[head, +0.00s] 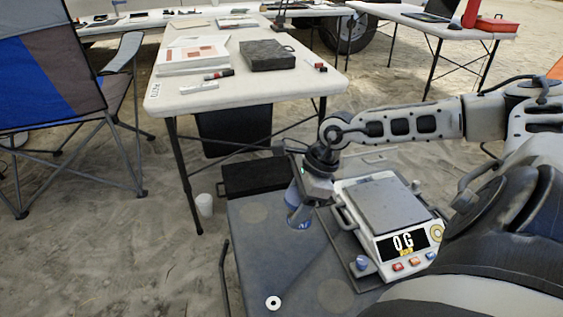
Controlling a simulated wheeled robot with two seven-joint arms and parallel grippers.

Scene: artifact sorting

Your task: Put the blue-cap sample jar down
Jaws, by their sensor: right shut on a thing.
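My right gripper (303,192) reaches in from the right and points down at the grey work table (285,262). It is shut on the blue-cap sample jar (299,214), a small clear, bluish jar. The jar looks about upright, just left of the digital scale (385,203). The gripper hides most of its top, and I cannot tell whether its base touches the table. The scale's plate is bare and its display reads 0 G. My left gripper is not in view.
Faint round marks (253,212) show on the table, with a white ring (273,303) near the front. A black case (254,177) lies behind. A white table (200,97) with papers and a dark box (267,55) stands farther back. A folding chair (52,75) is left.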

